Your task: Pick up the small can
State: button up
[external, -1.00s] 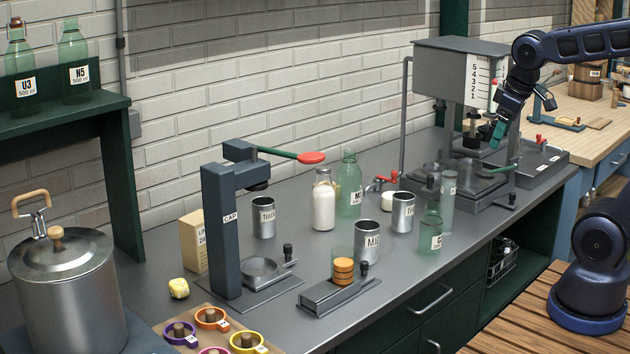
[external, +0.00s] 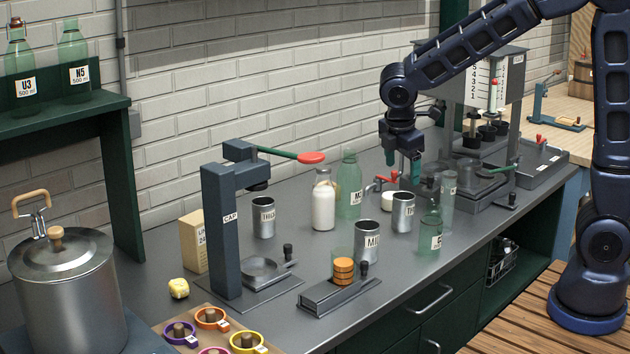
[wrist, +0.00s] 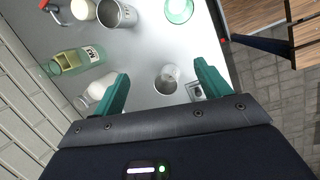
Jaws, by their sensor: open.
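Three open metal cans with labels stand upright on the counter in the external view: one at the left (external: 263,217), one in the middle (external: 367,240) and one at the right (external: 403,212). My gripper (external: 403,165) is above the counter, a little above and behind the right can, pointing down, open and empty. In the wrist view a round grey object (wrist: 168,79), seemingly a can from above, lies between the fingertips but farther below. Another labelled can (wrist: 117,14) is at the top.
A green bottle (external: 349,190), a white milk bottle (external: 323,204) and a green-tinted bottle (external: 431,232) stand around the cans. A capping press (external: 221,235) is to the left, a filling machine (external: 461,70) to the right.

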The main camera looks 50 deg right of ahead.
aim_at(367, 239)
jog(key=w+a+f+n+h, duration=0.1)
jog(key=w+a+f+n, duration=0.45)
jog(key=a+f, duration=0.35)
jog(key=shift+s+x, duration=0.2)
jog(key=shift+x, duration=1.6)
jog(key=shift+s+x, duration=0.25)
jog(key=shift+x, duration=1.6)
jog(key=shift+s+x, duration=0.2)
jog(key=shift+x, duration=1.6)
jog(key=shift+d, duration=0.15)
jog(key=c, duration=1.1)
